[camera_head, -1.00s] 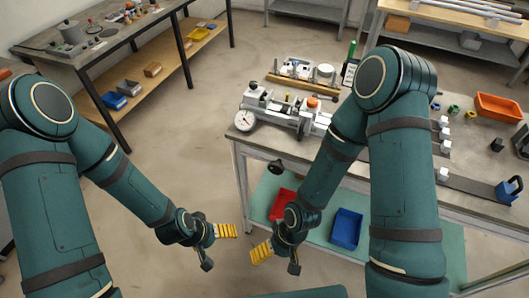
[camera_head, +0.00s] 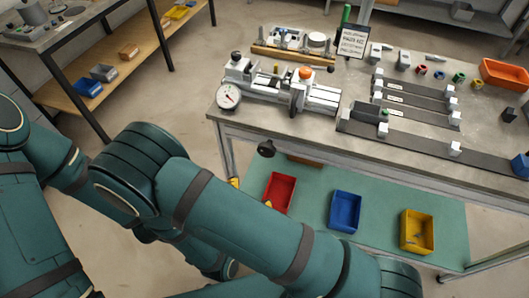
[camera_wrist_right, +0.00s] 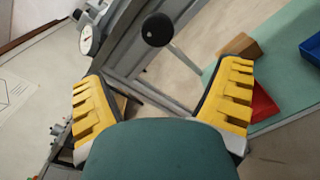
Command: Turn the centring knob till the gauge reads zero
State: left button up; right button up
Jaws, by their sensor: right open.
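The jig (camera_head: 262,86) stands at the table's left end. Its round white gauge (camera_head: 228,96) faces front; the reading is too small to make out. A black ball knob (camera_head: 266,149) sticks out below the table's front edge, and an orange knob (camera_head: 306,73) tops the jig; I cannot tell which is the centring knob. In the right wrist view, my right gripper (camera_wrist_right: 160,78) is open and empty, with the black knob (camera_wrist_right: 157,30) ahead between its fingers, apart from them. The gauge (camera_wrist_right: 88,40) shows there beyond the left finger. My left gripper is hidden.
Red (camera_head: 279,192), blue (camera_head: 345,211) and yellow (camera_head: 416,231) bins sit on the green lower shelf (camera_head: 375,215). Dark strips with white blocks lie on the table's right side, near an orange bin (camera_head: 505,75). A card stand (camera_head: 352,41) stands behind the jig.

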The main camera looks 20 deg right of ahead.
aim_at(265, 153)
jog(key=b+x, duration=0.1)
jog(key=x, duration=1.3)
jog(key=shift+w+a, duration=0.1)
jog(key=shift+a, duration=0.1)
jog(key=c, duration=1.2)
